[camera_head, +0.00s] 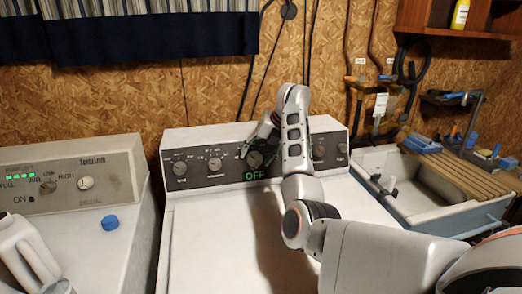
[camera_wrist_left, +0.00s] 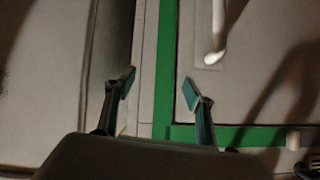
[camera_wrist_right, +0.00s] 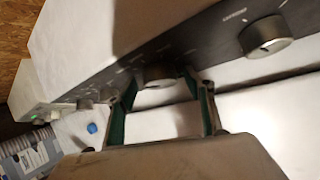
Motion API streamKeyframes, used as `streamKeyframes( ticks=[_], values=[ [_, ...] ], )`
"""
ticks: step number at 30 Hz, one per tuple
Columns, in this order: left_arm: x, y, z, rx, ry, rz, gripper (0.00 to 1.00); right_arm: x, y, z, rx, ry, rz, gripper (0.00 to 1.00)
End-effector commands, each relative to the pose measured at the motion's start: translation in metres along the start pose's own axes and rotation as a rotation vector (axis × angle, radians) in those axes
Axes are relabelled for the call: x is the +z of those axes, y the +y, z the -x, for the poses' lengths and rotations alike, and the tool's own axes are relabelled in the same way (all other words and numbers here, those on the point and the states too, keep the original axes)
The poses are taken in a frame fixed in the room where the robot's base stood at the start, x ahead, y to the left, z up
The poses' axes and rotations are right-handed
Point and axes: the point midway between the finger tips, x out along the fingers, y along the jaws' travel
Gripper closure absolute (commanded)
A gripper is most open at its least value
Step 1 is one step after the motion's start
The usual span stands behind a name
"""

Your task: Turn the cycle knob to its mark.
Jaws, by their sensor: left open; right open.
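The white machine's dark control panel (camera_head: 225,164) carries several round knobs, with a green OFF sign (camera_head: 254,175) under the middle one. The labels are too small to tell which is the cycle knob. My right gripper (camera_head: 262,147) is at the middle knob (camera_head: 254,159), partly covering the panel there. In the right wrist view its open fingers (camera_wrist_right: 157,82) stand on either side of a grey knob (camera_wrist_right: 158,74); contact cannot be told. My left gripper (camera_wrist_left: 158,84) is open and empty above a green-edged surface.
A sink (camera_head: 425,185) is at right. A white handle (camera_wrist_left: 213,35) shows in the left wrist view.

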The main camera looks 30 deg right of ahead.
Motion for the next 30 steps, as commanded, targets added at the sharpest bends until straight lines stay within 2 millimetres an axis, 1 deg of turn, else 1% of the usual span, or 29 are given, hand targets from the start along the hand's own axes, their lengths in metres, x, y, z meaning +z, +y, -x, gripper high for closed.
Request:
streamKeyframes(
  ticks=[5, 12, 18, 24, 30],
  values=[
    [0.0, 0.001, -0.001, 0.0, 0.001, 0.002, 0.46, 0.002, -0.001, 0.021, -0.001, -0.006, 0.0, 0.47],
    [-0.001, 0.001, -0.001, 0.001, 0.001, 0.003, 0.46, 0.002, -0.001, 0.066, -0.003, -0.006, 0.0, 0.47],
    [-0.001, 0.001, -0.001, 0.001, 0.001, 0.003, 0.46, 0.001, -0.001, 0.096, -0.002, -0.005, -0.001, 0.47],
    [-0.001, 0.001, -0.001, 0.001, 0.001, 0.003, 0.46, 0.001, -0.001, 0.113, -0.002, -0.003, -0.001, 0.47],
    [-0.001, 0.001, -0.001, 0.001, 0.002, 0.003, 0.46, 0.0, 0.0, 0.118, -0.001, -0.001, 0.001, 0.47]
  ],
)
